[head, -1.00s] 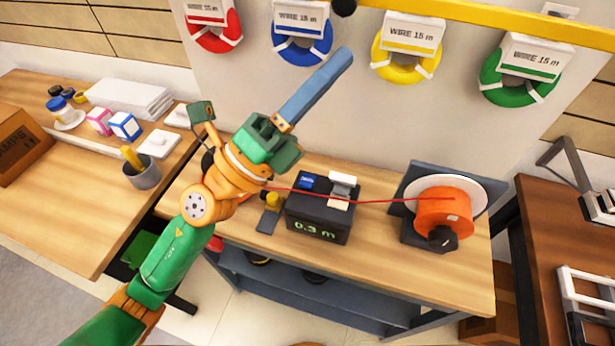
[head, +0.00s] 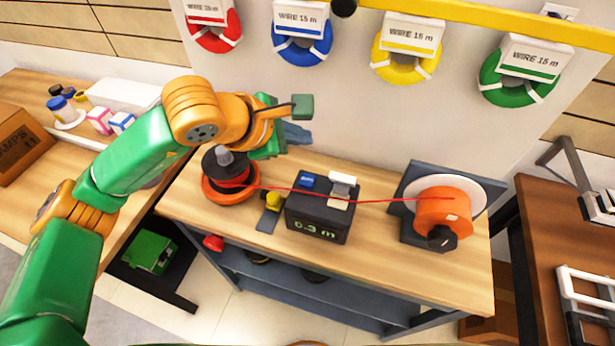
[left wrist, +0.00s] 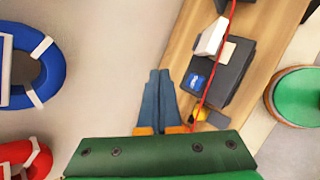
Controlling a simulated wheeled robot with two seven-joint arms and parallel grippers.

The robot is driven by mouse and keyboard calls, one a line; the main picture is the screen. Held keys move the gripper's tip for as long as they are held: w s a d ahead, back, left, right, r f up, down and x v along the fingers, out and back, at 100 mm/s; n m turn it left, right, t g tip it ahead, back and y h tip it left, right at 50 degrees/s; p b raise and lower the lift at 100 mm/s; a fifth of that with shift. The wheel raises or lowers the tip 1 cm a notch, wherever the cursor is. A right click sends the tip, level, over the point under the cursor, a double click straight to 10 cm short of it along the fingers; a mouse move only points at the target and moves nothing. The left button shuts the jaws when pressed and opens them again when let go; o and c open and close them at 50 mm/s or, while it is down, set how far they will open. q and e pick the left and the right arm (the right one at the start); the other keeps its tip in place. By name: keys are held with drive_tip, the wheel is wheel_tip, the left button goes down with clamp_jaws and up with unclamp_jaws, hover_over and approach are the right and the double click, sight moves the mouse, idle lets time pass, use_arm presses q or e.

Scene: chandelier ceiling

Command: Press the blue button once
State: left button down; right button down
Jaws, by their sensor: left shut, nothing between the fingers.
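The blue button (head: 307,181) is a small blue block on top of a black meter box (head: 318,222) whose green display reads 0.3 m. It also shows in the left wrist view (left wrist: 197,82). Beside it on the box is a white clamp-like part (head: 342,186). My left gripper (head: 302,136) has blue-grey fingers, partly hidden behind my wrist, and appears beyond the button in the head view. In the left wrist view its shut, empty fingers (left wrist: 160,73) lie left of the button, apart from it. My right gripper is in neither view.
A red wire (head: 380,201) runs across the box from the dark spool (head: 229,178) to the orange reel (head: 443,208). A yellow part (head: 273,201) stands left of the box. Coloured wire coils hang on the wall behind. The workbench (head: 390,260) front is clear.

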sight(303, 182)
use_arm(q)
drive_tip(key=shift+f, duration=0.1)
wheel_tip(303, 182, down, 8)
drive_tip(key=b, duration=0.5)
drive_tip(key=shift+f+b, duration=0.35)
drive_tip(key=shift+b, duration=0.1)
idle(1.6)
drive_tip(key=shift+f+b, duration=0.4)
drive_tip(key=shift+b, duration=0.4)
drive_tip(key=shift+f+b, duration=0.55)
drive_tip(key=shift+b, duration=0.2)
idle(0.3)
drive_tip(key=shift+r, duration=0.15)
drive_tip(key=shift+r+p, duration=0.5)
drive_tip(key=shift+r, duration=0.3)
drive_tip(key=shift+r, duration=0.15)
